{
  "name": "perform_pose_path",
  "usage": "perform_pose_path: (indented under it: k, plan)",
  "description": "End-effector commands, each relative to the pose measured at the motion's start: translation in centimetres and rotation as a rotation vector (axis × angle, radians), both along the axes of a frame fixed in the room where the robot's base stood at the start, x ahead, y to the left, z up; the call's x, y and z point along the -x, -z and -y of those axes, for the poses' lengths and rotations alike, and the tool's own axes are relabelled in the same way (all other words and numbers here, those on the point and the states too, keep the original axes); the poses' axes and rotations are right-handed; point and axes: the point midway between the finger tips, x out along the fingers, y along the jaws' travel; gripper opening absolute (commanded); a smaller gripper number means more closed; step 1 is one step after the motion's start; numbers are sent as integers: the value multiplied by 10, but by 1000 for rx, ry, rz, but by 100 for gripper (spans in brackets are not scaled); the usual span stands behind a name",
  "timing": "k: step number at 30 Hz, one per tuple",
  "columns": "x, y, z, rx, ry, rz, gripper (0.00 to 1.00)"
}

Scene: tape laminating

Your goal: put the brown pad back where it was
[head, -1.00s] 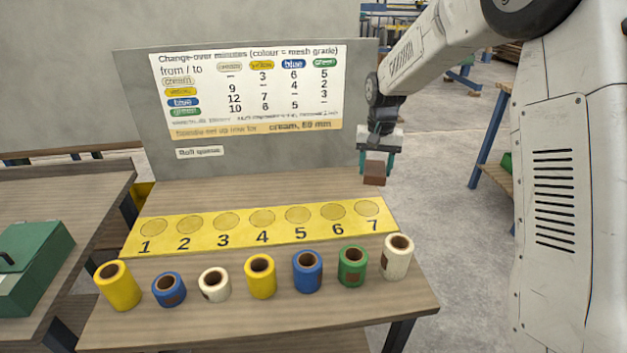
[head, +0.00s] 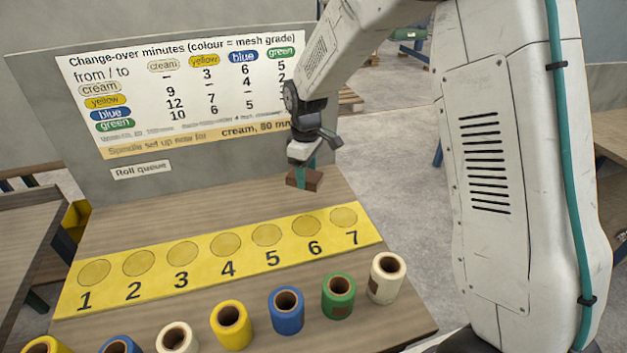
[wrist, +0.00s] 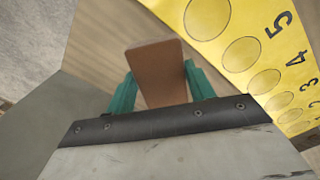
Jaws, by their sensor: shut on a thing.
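The brown pad (head: 308,180) is a small brown block near the back right of the table, below the right end of the board. My gripper (head: 304,172) is shut on it, with teal fingers on either side. In the wrist view the pad (wrist: 157,70) sits between the two teal fingers of my gripper (wrist: 158,88), with wood tabletop around it. I cannot tell whether the pad touches the table or hangs just above it.
A yellow strip (head: 205,277) with numbered circles 1 to 7 lies in front of the pad, its circles empty. Several coloured rolls, including a green roll (head: 338,296) and a cream roll (head: 386,278), stand along the front. A board (head: 95,170) stands behind.

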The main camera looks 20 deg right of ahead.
Motion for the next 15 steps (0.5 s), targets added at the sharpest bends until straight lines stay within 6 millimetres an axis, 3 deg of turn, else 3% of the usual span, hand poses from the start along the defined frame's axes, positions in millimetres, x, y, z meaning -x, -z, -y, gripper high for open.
perform_pose_path:
  k: [3, 6, 11, 15]
  plan:
    - [15, 12, -19, 0, -300, -1, 29]
    - [24, 18, -29, 0, -491, 0, 29]
    - [31, 24, -36, 0, -656, 1, 29]
    - [18, 28, -27, 0, -689, 1, 29]
